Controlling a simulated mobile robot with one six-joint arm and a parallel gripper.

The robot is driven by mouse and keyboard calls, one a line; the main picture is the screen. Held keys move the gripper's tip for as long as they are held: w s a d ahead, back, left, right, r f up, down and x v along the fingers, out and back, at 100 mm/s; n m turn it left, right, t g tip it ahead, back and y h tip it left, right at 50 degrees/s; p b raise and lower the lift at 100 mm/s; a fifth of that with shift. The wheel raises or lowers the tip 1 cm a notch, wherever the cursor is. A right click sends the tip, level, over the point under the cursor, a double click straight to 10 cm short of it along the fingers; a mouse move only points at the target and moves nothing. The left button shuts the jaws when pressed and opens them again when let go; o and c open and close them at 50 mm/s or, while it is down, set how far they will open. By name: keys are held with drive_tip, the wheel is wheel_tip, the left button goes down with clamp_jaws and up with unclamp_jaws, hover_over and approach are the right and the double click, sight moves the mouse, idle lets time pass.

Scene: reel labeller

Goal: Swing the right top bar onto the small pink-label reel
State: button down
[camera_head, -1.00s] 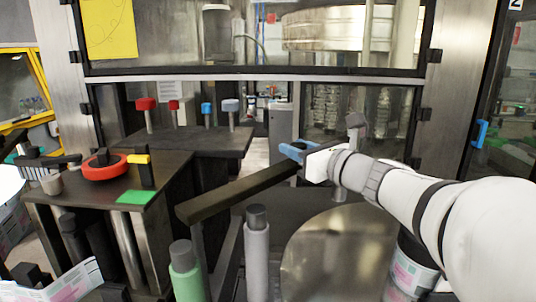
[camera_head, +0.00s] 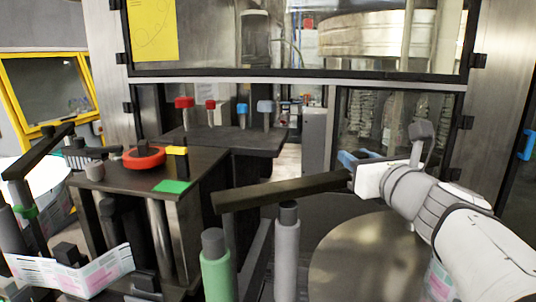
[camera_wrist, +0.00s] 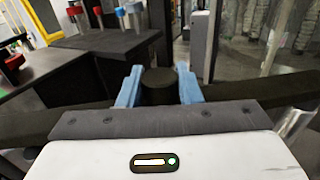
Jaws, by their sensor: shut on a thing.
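A long dark bar (camera_head: 280,192) extends left from my gripper (camera_head: 350,160), above and behind the grey post (camera_head: 287,245) and the green post (camera_head: 215,268). In the wrist view, the blue fingers of my gripper (camera_wrist: 158,74) stand on both sides of a dark round knob (camera_wrist: 158,88) on the bar (camera_wrist: 235,97), and are shut on it. A reel with a pink label (camera_head: 437,282) shows at the lower right, mostly hidden behind my arm. I cannot tell whether it is the small one.
A dark table (camera_head: 130,180) at left carries a red disc (camera_head: 144,158) and a green pad (camera_head: 173,187). A label web with pink marks (camera_head: 90,278) runs at the lower left. A round metal plate (camera_head: 355,260) is below my gripper. Glass guards (camera_head: 300,40) stand behind.

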drive_tip(key=c, duration=1.1)
unclamp_jaws()
drive_tip(key=shift+o, duration=0.2)
wheel_tip(320, 180, up, 10)
drive_tip(key=shift+r+p, duration=0.1)
drive_tip(key=shift+p, duration=0.8)
